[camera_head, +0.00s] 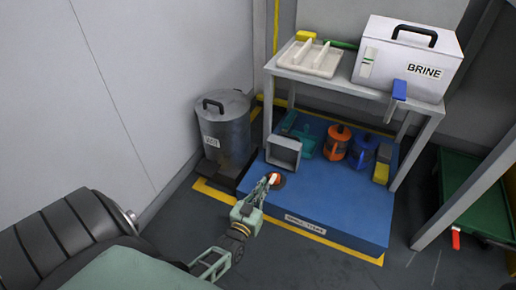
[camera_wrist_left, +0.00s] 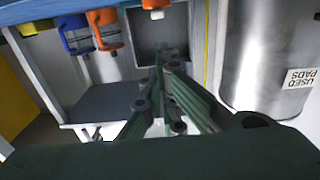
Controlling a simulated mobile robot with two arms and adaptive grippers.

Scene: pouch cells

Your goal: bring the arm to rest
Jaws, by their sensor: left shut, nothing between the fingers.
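My left gripper (camera_head: 266,182) reaches in from the lower left in the head view, over the front left part of the blue platform (camera_head: 325,205). Its fingers are together with nothing between them. A small round red and white thing (camera_head: 276,179) shows right by the fingertips; I cannot tell whether they touch it. In the left wrist view the closed fingers (camera_wrist_left: 160,68) point toward an open grey box (camera_wrist_left: 160,32), which also stands on the platform in the head view (camera_head: 284,153). My right gripper is not in view.
A grey lidded bin (camera_head: 226,128) stands left of the platform. Orange (camera_head: 337,141) and blue (camera_head: 362,151) jugs stand under a grey table (camera_head: 425,108) bearing a white BRINE box (camera_head: 408,62) and a tray (camera_head: 310,57). A green cart (camera_head: 465,200) is at right. The platform's front right is clear.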

